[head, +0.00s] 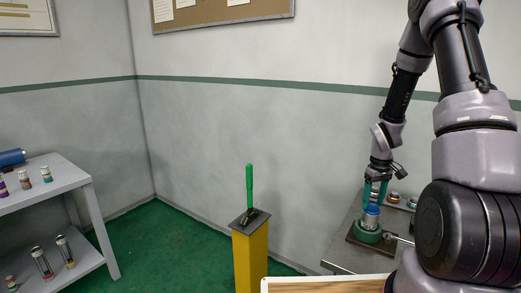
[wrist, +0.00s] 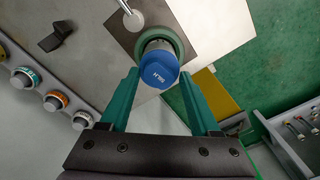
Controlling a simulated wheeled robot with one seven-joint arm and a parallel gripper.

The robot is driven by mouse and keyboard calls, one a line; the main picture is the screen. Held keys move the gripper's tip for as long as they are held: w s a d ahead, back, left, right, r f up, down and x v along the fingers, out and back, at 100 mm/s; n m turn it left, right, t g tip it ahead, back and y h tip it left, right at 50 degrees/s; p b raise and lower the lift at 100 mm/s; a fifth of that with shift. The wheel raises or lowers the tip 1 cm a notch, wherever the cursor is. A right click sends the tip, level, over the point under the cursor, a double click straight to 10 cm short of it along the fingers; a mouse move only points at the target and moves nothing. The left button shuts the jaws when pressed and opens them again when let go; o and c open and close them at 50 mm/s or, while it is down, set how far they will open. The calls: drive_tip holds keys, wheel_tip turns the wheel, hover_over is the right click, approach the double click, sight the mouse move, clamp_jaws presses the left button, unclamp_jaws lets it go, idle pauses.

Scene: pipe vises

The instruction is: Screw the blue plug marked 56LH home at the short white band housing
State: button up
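A blue hexagonal-topped plug (head: 371,210) stands upright in a round green vise (head: 366,233) on the bench at right. In the wrist view the blue plug (wrist: 159,67) shows small white lettering, only partly legible, with a silvery collar (wrist: 157,44) beneath it. My gripper (head: 375,190) points down over the plug. In the wrist view the two green fingers of my gripper (wrist: 158,76) stand apart, one on each side of the plug, and I see no clear grip on it. The housing's body and any white band are mostly hidden by plug and vise.
Banded fittings stand in a grey rack: teal (wrist: 25,77), orange (wrist: 55,101) and white (wrist: 82,120). A silver vise handle (wrist: 133,21) and a black block (wrist: 55,35) are near. A yellow post (head: 250,258) bears a green lever (head: 249,187). A shelf (head: 60,190) stands left.

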drive_tip(key=m, duration=1)
clamp_jaws()
idle(1.4)
drive_tip(key=n, duration=0.4)
drive_tip(key=shift+n, duration=0.3)
drive_tip(key=n, duration=0.3)
